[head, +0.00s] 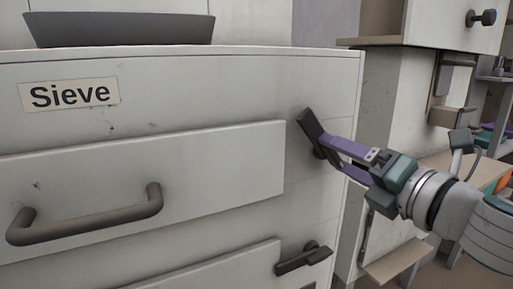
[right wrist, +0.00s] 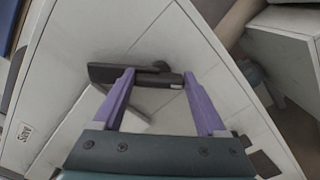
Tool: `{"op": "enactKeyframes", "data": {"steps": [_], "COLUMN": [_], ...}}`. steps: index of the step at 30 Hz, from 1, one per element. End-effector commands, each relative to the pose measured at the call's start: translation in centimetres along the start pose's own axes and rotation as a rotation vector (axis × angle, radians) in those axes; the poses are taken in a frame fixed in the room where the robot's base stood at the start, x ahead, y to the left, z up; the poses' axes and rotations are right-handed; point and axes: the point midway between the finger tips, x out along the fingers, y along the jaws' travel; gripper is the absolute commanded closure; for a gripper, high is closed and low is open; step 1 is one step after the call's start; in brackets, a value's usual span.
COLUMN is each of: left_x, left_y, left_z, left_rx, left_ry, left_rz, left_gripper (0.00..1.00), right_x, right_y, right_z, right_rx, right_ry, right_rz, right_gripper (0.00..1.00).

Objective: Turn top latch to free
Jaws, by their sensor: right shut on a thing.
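The top latch (head: 309,127) is a dark bar on the white cabinet front, right of the upper drawer front (head: 220,160). In the head view it slants steeply, its upper end leaning left, with a gap between it and the drawer's edge. My right gripper (head: 326,147) comes in from the right, its purple fingers shut on the top latch and partly hiding it. In the right wrist view the latch (right wrist: 150,77) lies across between the two fingertips (right wrist: 158,75). My left gripper is not in view.
A lower latch (head: 303,258) sits beside the lower drawer front (head: 215,272). The upper drawer has a dark bar handle (head: 88,218) and a "Sieve" label (head: 70,94) above it. A grey tray (head: 120,30) stands on top. Shelving and another cabinet stand at the right.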

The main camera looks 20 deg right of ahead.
Motion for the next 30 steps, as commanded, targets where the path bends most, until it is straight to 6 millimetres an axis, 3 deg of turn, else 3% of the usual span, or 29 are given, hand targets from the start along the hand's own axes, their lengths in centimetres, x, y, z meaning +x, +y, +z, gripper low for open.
{"op": "enactKeyframes", "data": {"steps": [15, 30], "left_x": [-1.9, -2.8], "left_y": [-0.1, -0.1], "left_z": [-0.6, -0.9], "left_rx": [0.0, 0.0], "left_ry": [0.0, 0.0], "left_rz": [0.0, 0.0], "left_gripper": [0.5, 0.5], "right_x": [0.0, 0.0], "right_y": [0.0, -0.1], "right_z": [0.1, 0.0], "right_rx": [0.466, 0.689], "right_ry": [0.0, 0.0], "right_rz": [0.0, 0.001], "right_gripper": [0.81, 0.81]}}
